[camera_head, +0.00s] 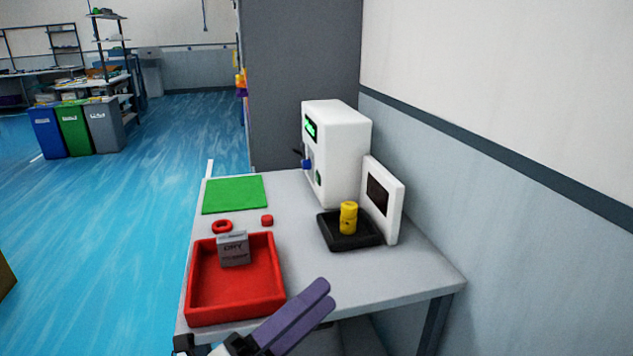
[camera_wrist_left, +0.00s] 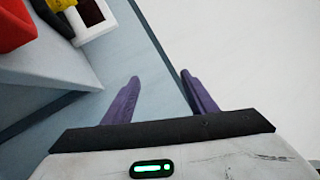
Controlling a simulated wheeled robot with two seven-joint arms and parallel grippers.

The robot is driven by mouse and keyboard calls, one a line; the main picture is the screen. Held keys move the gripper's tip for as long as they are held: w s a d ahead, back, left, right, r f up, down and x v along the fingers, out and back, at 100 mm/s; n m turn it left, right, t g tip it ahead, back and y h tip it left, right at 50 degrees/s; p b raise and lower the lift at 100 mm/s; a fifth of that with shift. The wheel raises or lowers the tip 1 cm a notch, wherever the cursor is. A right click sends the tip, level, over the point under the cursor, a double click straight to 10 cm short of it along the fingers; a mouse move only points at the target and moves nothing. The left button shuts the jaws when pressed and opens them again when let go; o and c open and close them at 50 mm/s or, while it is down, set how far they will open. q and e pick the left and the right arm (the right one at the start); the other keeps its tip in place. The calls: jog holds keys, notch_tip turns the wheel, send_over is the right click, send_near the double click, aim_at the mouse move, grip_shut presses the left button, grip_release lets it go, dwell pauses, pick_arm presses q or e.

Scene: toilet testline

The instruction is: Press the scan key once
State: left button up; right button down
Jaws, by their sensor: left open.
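A white box-shaped machine (camera_head: 345,150) stands at the back of the table, with a small green-lit display (camera_head: 311,128), a blue part (camera_head: 307,165) and a small green spot (camera_head: 318,178) on its front. Beside it leans a white panel with a dark screen (camera_head: 378,194); part of a white frame with a dark middle (camera_wrist_left: 93,22) shows in the left wrist view. I cannot tell which part is the scan key. My left gripper (camera_head: 325,294) has purple fingers, open and empty, by the table's front edge, apart from the machine. It also shows in the left wrist view (camera_wrist_left: 161,77).
A red tray (camera_head: 198,301) holds a grey box (camera_head: 233,248). A red ring (camera_head: 222,226), a small red block (camera_head: 267,220) and a green mat (camera_head: 235,194) lie behind. A black tray (camera_head: 328,232) holds a yellow cylinder (camera_head: 348,217). A wall (camera_head: 500,230) bounds the right.

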pick_arm(q)
jog(key=s+a+f+n+t+y, duration=0.1)
jog(key=a+f+n+y, duration=0.45)
jog(key=f+n, duration=0.3)
jog(key=a+f+n+t+y, duration=0.2)
jog(key=a+f+n+y, duration=0.3)
jog(key=f+n, duration=0.4)
jog(key=s+a+f+n+g+y, duration=0.2)
jog(key=s+f+n+g, duration=0.1)
jog(key=s+f+n, duration=0.3)
jog(key=s+a+f+n+g+y, duration=0.2)
jog(key=s+f+n, duration=0.4)
jog(key=s+f, duration=0.4)
jog(key=g+y, duration=0.1)
jog(key=g, duration=0.1)
jog(key=shift+s+a+f+g, duration=0.25)
jog(key=shift+s+f+g, duration=0.05)
jog(key=shift+s+f, duration=0.05)
